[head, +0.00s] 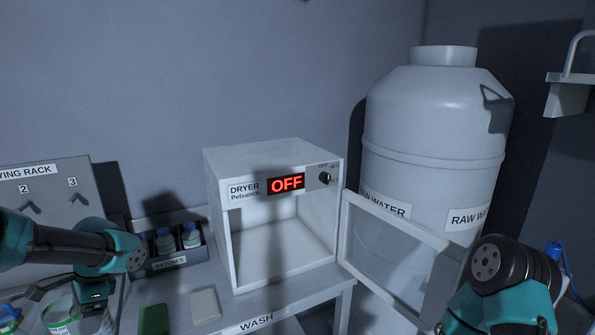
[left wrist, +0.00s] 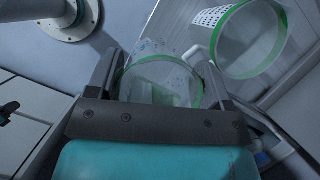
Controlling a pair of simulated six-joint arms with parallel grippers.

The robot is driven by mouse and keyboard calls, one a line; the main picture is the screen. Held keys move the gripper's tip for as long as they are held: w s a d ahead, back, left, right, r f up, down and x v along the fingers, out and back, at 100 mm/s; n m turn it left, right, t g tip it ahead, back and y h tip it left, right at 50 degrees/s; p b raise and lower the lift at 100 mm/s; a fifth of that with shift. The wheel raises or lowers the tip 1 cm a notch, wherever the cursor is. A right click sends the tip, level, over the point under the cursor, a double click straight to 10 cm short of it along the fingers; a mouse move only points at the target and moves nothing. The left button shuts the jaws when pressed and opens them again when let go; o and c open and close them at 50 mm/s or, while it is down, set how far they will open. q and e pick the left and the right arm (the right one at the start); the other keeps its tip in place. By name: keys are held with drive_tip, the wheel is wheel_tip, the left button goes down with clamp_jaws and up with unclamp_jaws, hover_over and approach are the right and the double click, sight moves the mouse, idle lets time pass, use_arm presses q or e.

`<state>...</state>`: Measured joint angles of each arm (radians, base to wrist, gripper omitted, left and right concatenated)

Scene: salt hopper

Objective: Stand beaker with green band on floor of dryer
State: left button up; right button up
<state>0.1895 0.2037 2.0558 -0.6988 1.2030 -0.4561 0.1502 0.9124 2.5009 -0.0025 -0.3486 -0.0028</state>
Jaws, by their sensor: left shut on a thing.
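In the left wrist view, my left gripper (left wrist: 155,72) is shut on a clear beaker with a green band (left wrist: 160,88), its rim facing the camera. A second green-banded vessel (left wrist: 252,40) with a white grid label lies beside it in that view. In the head view a green-banded beaker (head: 61,314) shows at the bottom left, near my left wrist; I cannot tell which of the two it is. The dryer (head: 262,161) stands in the middle, its display reading OFF. Its door (head: 395,228) is swung open to the right, and its floor (head: 280,272) looks bare. My right gripper is out of view.
A rack of blue-capped bottles (head: 172,262) stands left of the dryer. A green pad (head: 153,320) and a pale block (head: 205,305) lie in front. The drying rack (head: 55,195) is at left, and a big raw water tank (head: 435,140) stands behind the open door.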

use_arm(q)
drive_tip(key=s+a+r+n+h, duration=0.2)
drive_tip(key=s+n+h, duration=0.1)
drive_tip(key=s+n, duration=0.3)
drive_tip(key=s+a+r+n+h, duration=0.2)
drive_tip(key=s+n, duration=0.4)
drive_tip(key=n, duration=0.3)
drive_tip(key=shift+s+r+n+h, duration=0.25)
drive_tip(key=shift+r+n+h, duration=0.15)
drive_tip(key=shift+r, duration=0.3)
drive_tip(key=shift+w, duration=0.1)
